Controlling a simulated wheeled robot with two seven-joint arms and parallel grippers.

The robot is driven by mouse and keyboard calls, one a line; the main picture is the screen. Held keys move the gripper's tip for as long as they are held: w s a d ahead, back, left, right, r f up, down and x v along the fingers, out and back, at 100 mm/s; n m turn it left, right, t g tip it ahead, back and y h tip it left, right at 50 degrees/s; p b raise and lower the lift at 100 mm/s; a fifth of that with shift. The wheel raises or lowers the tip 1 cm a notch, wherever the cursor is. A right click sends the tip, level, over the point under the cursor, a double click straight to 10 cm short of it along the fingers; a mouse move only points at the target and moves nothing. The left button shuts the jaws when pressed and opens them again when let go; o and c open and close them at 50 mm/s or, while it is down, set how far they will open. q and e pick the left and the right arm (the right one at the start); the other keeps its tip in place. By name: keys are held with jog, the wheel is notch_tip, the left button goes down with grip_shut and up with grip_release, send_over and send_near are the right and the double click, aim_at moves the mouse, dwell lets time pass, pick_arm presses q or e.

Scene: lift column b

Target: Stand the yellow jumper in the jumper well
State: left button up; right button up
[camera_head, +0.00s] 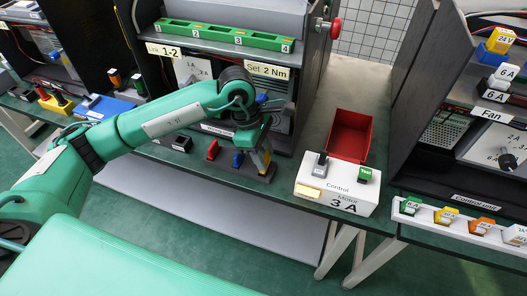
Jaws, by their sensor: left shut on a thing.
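My left gripper (264,158) reaches in from the left and points down over the front edge of the middle bench. It is shut on the yellow jumper (257,162), a small yellow piece that shows between the fingers and is partly hidden by them. The jumper is at the right end of a dark rack (227,169). I cannot tell whether it touches the rack. A red jumper (213,149) and a blue jumper (238,159) stand in the rack to its left. I cannot make out the jumper well for certain. My right gripper is not in view.
A green numbered strip (228,36) lies at the back. A white holder (460,224) with coloured blocks is at right.

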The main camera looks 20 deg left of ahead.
pick_arm(q)
jog(key=shift+f+b, duration=0.75)
jog(key=shift+f, duration=0.15)
jog(key=o, duration=1)
jog(key=shift+r, duration=0.1)
jog(key=shift+o, duration=0.2)
jog(key=v, duration=1.3)
jog(key=shift+a+r, duration=0.2)
jog(key=shift+r, duration=0.2)
